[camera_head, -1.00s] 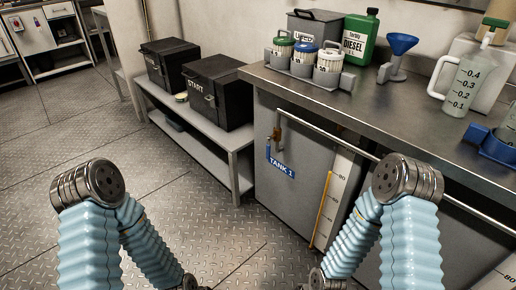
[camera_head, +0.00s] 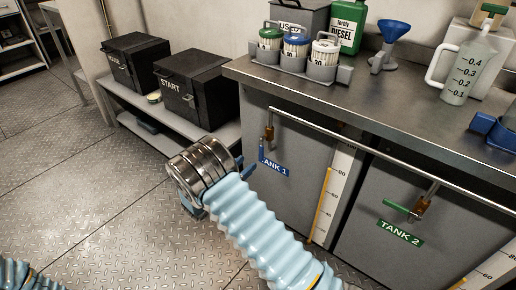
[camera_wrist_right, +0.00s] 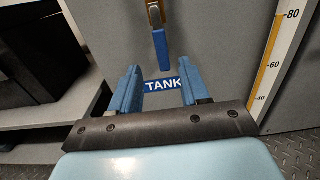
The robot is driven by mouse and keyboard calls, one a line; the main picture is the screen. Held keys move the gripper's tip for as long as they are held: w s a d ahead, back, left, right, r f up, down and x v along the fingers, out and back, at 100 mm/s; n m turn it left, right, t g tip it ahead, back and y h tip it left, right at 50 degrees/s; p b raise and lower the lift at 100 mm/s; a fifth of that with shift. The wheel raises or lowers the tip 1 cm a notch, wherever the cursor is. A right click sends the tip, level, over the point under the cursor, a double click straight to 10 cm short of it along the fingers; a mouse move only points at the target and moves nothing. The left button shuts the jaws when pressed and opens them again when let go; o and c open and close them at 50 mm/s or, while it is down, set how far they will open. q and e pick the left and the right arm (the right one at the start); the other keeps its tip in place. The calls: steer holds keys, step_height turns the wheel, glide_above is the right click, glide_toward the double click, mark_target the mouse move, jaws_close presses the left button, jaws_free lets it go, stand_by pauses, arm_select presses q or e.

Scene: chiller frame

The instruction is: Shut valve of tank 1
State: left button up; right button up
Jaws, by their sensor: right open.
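The valve of tank 1 is on the grey cabinet front, below a horizontal pipe. Its brass body (camera_head: 269,131) and blue handle (camera_head: 262,148) show in the head view. In the right wrist view the blue handle (camera_wrist_right: 160,50) hangs straight down from the brass body (camera_wrist_right: 155,13). The blue "TANK 1" label (camera_head: 274,167) sits just below, partly covered by my gripper. My right gripper (camera_wrist_right: 160,72) is open and empty, its blue fingers spread below the handle, apart from it. Of my left arm only a blue sleeve shows at the lower left; its gripper is out of view.
Tank 2's green handle (camera_head: 397,207) sits level to the right. The long pipe (camera_head: 350,144) runs across both cabinet fronts. The counter (camera_head: 330,95) above holds a bottle carrier, funnel (camera_head: 390,45) and jug (camera_head: 467,75). Black boxes (camera_head: 195,85) stand on a low shelf at left.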

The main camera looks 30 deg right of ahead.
mark_target(260, 152)
steer(key=p+x, duration=0.1)
steer(key=x, duration=1)
steer(key=shift+s+d, duration=0.1)
steer(key=shift+c, duration=0.2)
jaws_close()
